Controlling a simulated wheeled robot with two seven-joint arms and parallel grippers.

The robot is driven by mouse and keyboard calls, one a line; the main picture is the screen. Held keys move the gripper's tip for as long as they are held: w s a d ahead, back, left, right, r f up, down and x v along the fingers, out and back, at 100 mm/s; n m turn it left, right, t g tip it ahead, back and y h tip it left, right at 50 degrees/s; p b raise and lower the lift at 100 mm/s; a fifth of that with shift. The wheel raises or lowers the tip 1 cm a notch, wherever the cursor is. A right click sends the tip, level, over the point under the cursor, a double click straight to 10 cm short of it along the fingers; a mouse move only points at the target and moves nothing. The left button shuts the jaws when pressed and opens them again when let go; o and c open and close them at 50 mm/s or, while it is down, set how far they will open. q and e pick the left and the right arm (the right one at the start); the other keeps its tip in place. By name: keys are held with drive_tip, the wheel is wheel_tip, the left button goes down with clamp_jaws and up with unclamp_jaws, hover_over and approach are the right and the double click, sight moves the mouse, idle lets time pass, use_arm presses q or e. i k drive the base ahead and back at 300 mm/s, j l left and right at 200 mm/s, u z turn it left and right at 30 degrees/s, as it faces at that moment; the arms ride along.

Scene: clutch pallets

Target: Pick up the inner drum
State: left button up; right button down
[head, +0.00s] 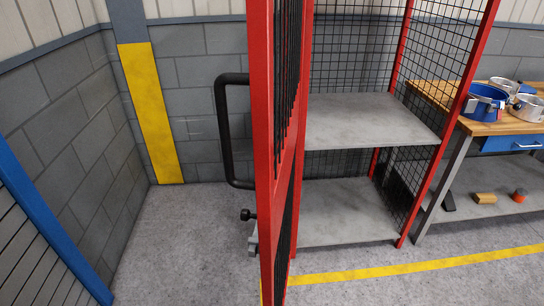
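In the head view, several drum-like parts stand on a wooden workbench top (447,93) at the far right. One is a blue and metal round part (481,108). A silver ring-shaped part (529,108) stands right of it, partly cut by the picture's edge. Another silver part (504,84) with blue beside it is farther back. I cannot tell which of them, if any, is the inner drum. Neither of my grippers shows in this view.
A red-framed mesh cage has two grey shelves, an upper shelf (365,121) and a lower shelf (340,213), both bare. Its red door (261,150) stands nearly edge-on, with a black handle (223,135). A blue-framed panel (45,225) is at left. Open floor lies between.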

sight(502, 89)
drive_tip(key=i+j+z, duration=0.15)
drive_tip(key=j+z, duration=0.2)
drive_tip(key=i+j+z, duration=0.1)
drive_tip(key=j+z, duration=0.25)
drive_tip(key=j, duration=0.15)
drive_tip(key=j+z, duration=0.35)
drive_tip(key=i+j, duration=0.05)
drive_tip(key=j, duration=0.05)
